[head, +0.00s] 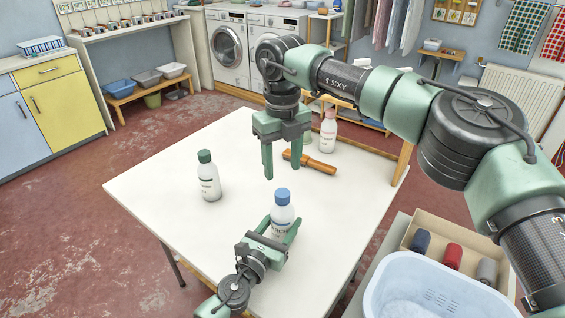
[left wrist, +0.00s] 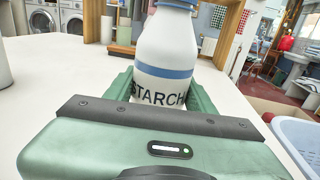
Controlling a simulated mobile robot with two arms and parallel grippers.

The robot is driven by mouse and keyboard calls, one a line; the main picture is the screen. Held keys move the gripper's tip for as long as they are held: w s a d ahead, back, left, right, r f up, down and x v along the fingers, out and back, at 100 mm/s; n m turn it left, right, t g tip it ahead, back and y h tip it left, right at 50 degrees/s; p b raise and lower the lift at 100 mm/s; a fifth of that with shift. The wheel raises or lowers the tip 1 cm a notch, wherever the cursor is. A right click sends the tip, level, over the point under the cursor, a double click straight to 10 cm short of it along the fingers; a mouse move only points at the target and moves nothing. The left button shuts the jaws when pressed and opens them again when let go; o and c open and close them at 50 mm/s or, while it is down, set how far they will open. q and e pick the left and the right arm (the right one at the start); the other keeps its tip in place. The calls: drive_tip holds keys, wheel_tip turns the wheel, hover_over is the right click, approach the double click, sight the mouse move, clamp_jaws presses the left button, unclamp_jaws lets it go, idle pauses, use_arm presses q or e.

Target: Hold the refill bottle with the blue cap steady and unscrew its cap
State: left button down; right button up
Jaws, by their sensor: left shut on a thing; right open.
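The refill bottle with the blue cap (head: 282,215) stands upright on the white table (head: 150,190), near its front. Its blue cap (head: 283,195) is on top. My left gripper (head: 282,232) is shut around the bottle's lower body. The left wrist view shows the white bottle (left wrist: 165,55) with a blue band and the word STARCH between the fingers; its cap is out of that frame. My right gripper (head: 288,160) is open and empty, pointing down above the table, higher than and behind the blue cap, apart from it.
A white bottle with a dark green cap (head: 208,178) stands to the left. A pink-capped bottle (head: 328,132) and an orange-brown wooden tool (head: 310,163) are at the back. A pale blue basket (head: 430,285) and a box with rolls (head: 455,250) are at right.

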sight(283, 192)
drive_tip(key=m, duration=1.3)
drive_tip(key=shift+m, duration=0.3)
drive_tip(key=m, duration=0.6)
drive_tip(key=shift+m, duration=0.3)
drive_tip(key=m, duration=0.6)
drive_tip(key=shift+m, duration=0.3)
drive_tip(key=shift+f, duration=4)
drive_tip(key=shift+c, duration=0.3)
